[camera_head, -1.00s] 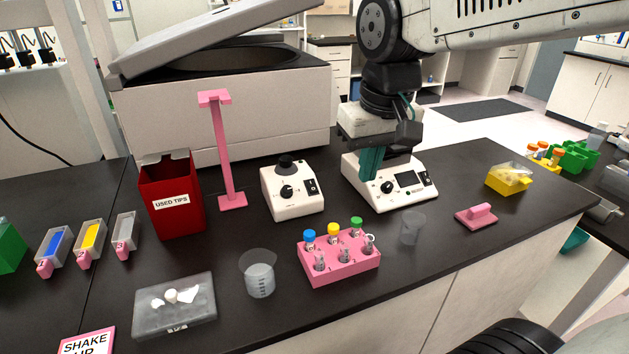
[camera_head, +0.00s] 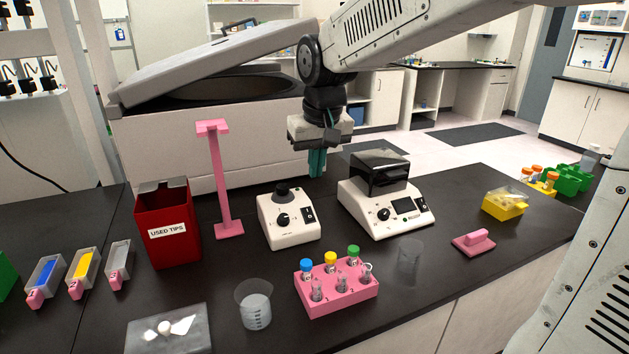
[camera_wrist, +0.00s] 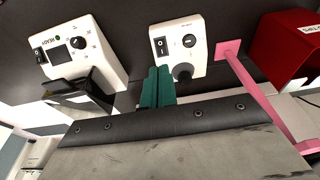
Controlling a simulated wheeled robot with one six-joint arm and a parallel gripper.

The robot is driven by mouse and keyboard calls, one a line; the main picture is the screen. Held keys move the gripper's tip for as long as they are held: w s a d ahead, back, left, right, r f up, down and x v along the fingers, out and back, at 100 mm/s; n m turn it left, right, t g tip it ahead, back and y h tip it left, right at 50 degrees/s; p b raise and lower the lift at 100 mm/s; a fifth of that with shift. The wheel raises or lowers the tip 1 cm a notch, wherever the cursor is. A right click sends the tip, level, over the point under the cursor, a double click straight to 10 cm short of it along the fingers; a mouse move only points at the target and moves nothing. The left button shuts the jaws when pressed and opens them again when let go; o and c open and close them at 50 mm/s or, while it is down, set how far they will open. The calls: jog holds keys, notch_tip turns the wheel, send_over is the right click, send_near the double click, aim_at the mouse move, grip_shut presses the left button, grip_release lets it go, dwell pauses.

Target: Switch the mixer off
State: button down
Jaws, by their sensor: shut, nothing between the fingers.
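The white mixer (camera_head: 288,228), with a black cup on top and a dial on its front, stands in the middle of the black bench. Its black rocker switch (camera_head: 309,214) is on the right of the front panel. The mixer also shows at the top of the wrist view (camera_wrist: 190,38), with the switch (camera_wrist: 160,46) in sight. I cannot tell which way the switch is set. My gripper (camera_head: 317,172) is shut and empty, its green fingers pointing down. In the head view it appears above and behind the mixer's right side, apart from it. The fingers (camera_wrist: 158,80) also show in the wrist view.
A white device (camera_head: 385,218) with a screen and dark lid stands right of the mixer. A pink stand (camera_head: 222,190) and red tips bin (camera_head: 167,228) are on the left. A pink tube rack (camera_head: 337,297) and beakers stand in front. A large open-lidded machine (camera_head: 220,150) is behind.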

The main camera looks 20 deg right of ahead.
aim_at(310, 218)
jog(key=x, duration=1.2)
jog(key=shift+f, duration=0.25)
jog(key=shift+a, duration=0.1)
